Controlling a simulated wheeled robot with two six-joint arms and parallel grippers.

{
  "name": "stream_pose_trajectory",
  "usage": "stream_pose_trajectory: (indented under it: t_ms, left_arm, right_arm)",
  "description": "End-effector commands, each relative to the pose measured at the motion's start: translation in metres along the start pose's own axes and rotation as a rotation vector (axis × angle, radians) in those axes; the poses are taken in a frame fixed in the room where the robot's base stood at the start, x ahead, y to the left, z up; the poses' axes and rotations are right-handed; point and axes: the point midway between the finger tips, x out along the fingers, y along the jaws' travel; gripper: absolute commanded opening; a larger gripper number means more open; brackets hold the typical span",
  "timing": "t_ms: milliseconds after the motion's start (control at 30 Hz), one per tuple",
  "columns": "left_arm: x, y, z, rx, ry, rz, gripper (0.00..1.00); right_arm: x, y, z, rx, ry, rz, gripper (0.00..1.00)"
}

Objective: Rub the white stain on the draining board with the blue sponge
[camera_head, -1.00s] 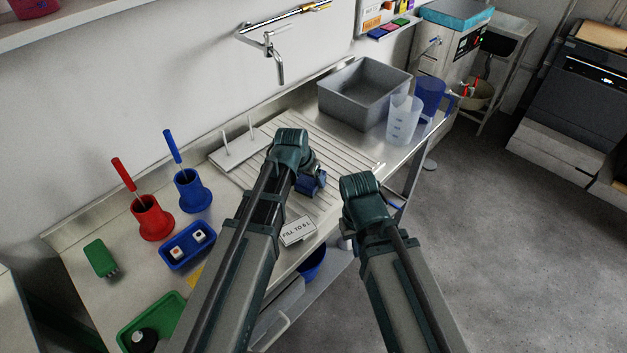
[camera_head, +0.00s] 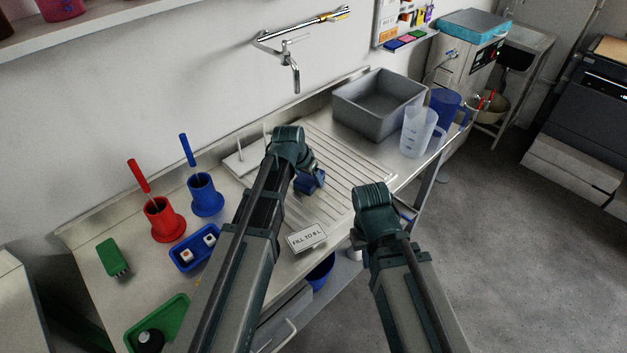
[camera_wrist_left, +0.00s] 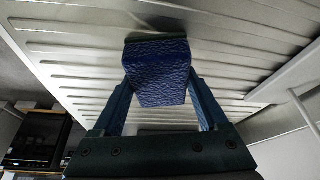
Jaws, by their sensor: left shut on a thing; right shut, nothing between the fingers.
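My left gripper (camera_head: 307,178) is shut on the blue sponge (camera_wrist_left: 158,72), a dark blue textured block between its two fingers. The sponge (camera_head: 313,182) is over the ridged metal draining board (camera_head: 345,160), at its left-middle part. In the left wrist view the sponge's far end meets the ridged board (camera_wrist_left: 225,48); whether it touches or is just above I cannot tell. The white stain does not show in either view; the arm and sponge hide part of the board. My right gripper (camera_head: 404,216) is shut and empty beyond the board's front edge, its fingers mostly hidden by its wrist.
A grey basin (camera_head: 375,105), a clear jug (camera_head: 417,132) and a blue jug (camera_head: 445,107) stand right of the board. A white pegged rack (camera_head: 240,160) is at its left. Red (camera_head: 163,220) and blue (camera_head: 205,195) holders, a sign (camera_head: 306,237) and a green tray (camera_head: 160,325) are nearby.

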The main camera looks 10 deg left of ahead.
Motion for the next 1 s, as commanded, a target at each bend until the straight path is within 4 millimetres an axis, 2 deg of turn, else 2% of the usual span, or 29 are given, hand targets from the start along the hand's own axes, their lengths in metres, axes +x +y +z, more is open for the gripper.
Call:
stream_pose_trajectory:
  t_ms: [67, 433, 1000]
  left_arm:
    - [0.002, -0.006, -0.002, 0.001, 0.001, -0.007, 0.32]
    - [-0.002, -0.007, -0.004, 0.001, 0.001, -0.009, 0.32]
    - [-0.052, -0.005, -0.024, 0.001, 0.0, -0.005, 0.32]
  right_arm:
    - [0.001, 0.0, 0.0, 0.0, 0.0, 0.0, 0.0]
    - [-0.003, 0.0, 0.0, 0.0, 0.0, 0.0, 0.0]
    - [-0.057, 0.005, 0.003, 0.0, 0.0, 0.0, 0.0]
